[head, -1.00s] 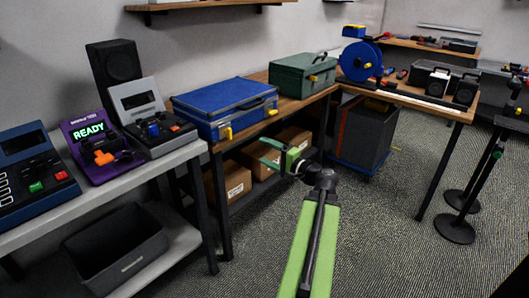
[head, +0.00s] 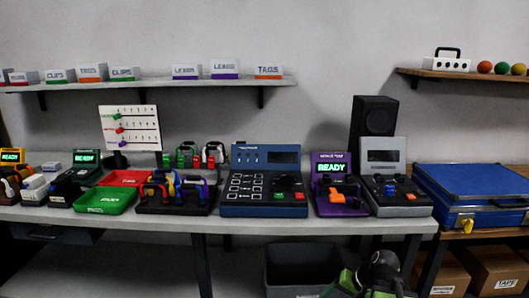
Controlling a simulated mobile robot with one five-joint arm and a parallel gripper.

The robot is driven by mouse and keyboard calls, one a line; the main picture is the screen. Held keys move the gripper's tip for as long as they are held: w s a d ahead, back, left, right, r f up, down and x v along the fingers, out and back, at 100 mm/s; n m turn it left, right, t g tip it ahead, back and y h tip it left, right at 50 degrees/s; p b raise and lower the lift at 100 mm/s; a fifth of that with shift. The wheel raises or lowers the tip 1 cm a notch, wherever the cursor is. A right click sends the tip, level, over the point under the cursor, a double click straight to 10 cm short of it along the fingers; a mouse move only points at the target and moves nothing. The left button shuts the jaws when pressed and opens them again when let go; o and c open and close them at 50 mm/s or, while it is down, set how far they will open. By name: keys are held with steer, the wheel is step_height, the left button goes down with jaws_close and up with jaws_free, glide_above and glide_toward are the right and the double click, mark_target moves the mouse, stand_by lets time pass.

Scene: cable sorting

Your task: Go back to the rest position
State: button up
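My gripper (head: 338,287) is at the bottom edge of the head view, low in front of the grey bench. Only a green part of it shows beside a dark joint of my arm. Its fingertips are cut off or too dark to make out, so I cannot tell whether it is open or holds anything. The arm is folded low and close to my body.
The grey bench (head: 130,226) carries a dark blue console (head: 263,208), a purple READY unit (head: 330,170), a green tray (head: 105,200) and a cable rack. A dark bin (head: 300,268) sits below. A blue case (head: 475,190) lies on the wooden bench at right.

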steer(key=s+a+f+n+g+h, duration=0.3)
steer(key=a+n+h, duration=0.1)
steer(key=a, duration=0.5)
step_height(320, 180, up, 27)
steer(key=p, duration=2.6)
steer(key=shift+s+a, duration=0.2)
steer(key=shift+c, duration=0.3)
